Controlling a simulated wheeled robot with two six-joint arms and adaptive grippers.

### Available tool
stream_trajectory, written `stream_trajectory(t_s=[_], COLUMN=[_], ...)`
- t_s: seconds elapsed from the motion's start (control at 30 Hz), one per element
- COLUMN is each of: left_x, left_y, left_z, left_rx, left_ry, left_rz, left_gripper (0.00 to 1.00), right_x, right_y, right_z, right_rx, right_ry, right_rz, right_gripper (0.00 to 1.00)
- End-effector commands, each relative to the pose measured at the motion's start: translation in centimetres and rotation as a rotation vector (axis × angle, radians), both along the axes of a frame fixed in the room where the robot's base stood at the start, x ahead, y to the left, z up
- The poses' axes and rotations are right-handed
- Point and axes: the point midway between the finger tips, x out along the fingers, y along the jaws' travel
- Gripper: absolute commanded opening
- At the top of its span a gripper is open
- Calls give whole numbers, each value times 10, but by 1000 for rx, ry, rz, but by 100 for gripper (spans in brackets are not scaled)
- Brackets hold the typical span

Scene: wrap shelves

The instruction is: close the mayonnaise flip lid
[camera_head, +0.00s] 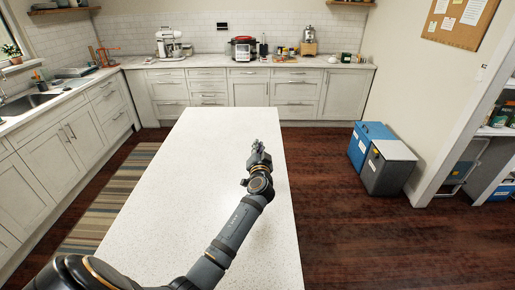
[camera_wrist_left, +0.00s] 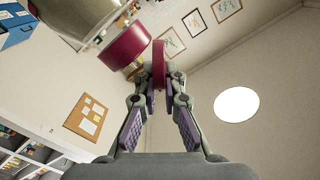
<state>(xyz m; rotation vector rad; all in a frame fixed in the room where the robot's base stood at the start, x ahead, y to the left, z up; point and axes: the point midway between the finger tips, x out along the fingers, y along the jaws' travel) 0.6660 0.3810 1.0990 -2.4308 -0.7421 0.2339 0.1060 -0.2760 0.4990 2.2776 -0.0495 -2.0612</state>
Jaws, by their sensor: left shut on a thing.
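My left gripper (camera_head: 258,158) is over the white counter island in the head view, its arm reaching in from the lower left. In the left wrist view the left gripper (camera_wrist_left: 160,78) has its fingertips closed on a thin red flip lid (camera_wrist_left: 159,58). Beside it at the upper left is the mayonnaise bottle (camera_wrist_left: 75,14), pale with a red cap base (camera_wrist_left: 125,46). The lid stands open, apart from the top of the cap base. The bottle is cut off by the picture edge. I cannot make out the bottle in the head view. My right gripper is not in view.
The white island top (camera_head: 180,190) is clear around my arm. A blue bin (camera_head: 368,140) and a grey bin (camera_head: 388,167) stand on the floor to the right. Back counters hold a red cooker (camera_head: 243,48) and a white mixer (camera_head: 168,44).

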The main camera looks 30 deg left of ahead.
Motion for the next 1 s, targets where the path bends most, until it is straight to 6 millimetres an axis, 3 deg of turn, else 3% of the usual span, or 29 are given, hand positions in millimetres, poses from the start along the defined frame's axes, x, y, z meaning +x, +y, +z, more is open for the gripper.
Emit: stream_trajectory(t_s=[0.37, 0.4, 0.57, 0.87, 1.0], left_x=[0, 0, 0, -1, -15], left_y=[0, 0, 0, -1, -11], left_z=[0, 0, 0, 0, -1], left_rx=[3, 3, 3, 3, 0], left_ry=[2, 2, 2, 2, 2], left_rz=[0, 0, 0, 0, -1], left_gripper=[0, 11, 32, 32, 32], right_x=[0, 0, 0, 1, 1], right_y=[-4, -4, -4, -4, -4], right_z=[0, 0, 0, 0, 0], right_rx=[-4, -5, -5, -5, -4], right_ry=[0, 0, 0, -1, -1], right_rz=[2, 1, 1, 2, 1], right_gripper=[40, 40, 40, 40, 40])
